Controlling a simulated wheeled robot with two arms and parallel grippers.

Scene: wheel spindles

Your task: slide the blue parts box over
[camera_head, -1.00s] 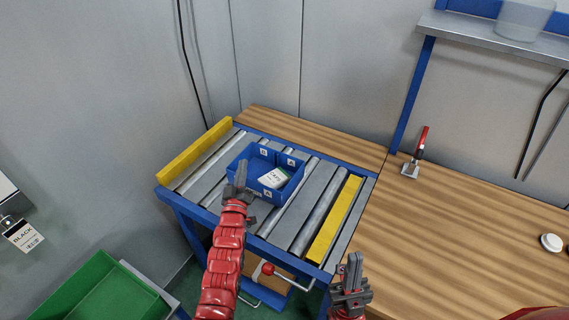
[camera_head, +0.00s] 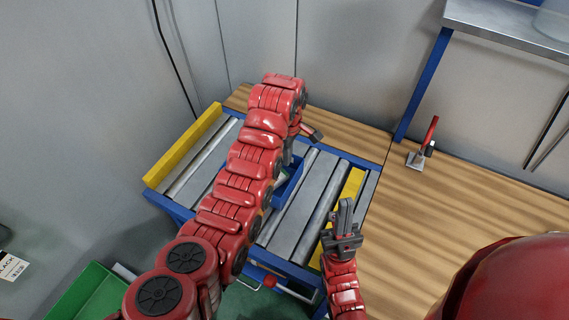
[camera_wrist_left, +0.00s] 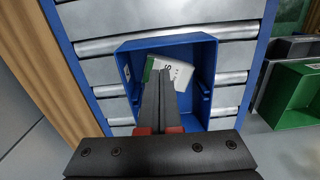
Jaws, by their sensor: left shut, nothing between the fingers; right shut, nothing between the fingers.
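The blue parts box (camera_head: 287,186) sits on the roller conveyor (camera_head: 322,190), mostly hidden behind my left arm in the head view. In the left wrist view the open-topped box (camera_wrist_left: 207,62) shows almost whole, with a white and green packet (camera_wrist_left: 181,74) inside. My left gripper (camera_wrist_left: 160,76) is shut and empty, its fingers reaching over the box's opening. I cannot tell how deep the tips are or whether they touch a wall. In the head view it is largely hidden by the arm. My right gripper (camera_head: 346,208) is shut and empty, near the conveyor's right yellow rail.
A yellow rail (camera_head: 184,146) borders the conveyor's left side, and another yellow rail (camera_head: 349,190) its right. A green bin (camera_head: 90,292) is at lower left. Rollers beside the box are bare.

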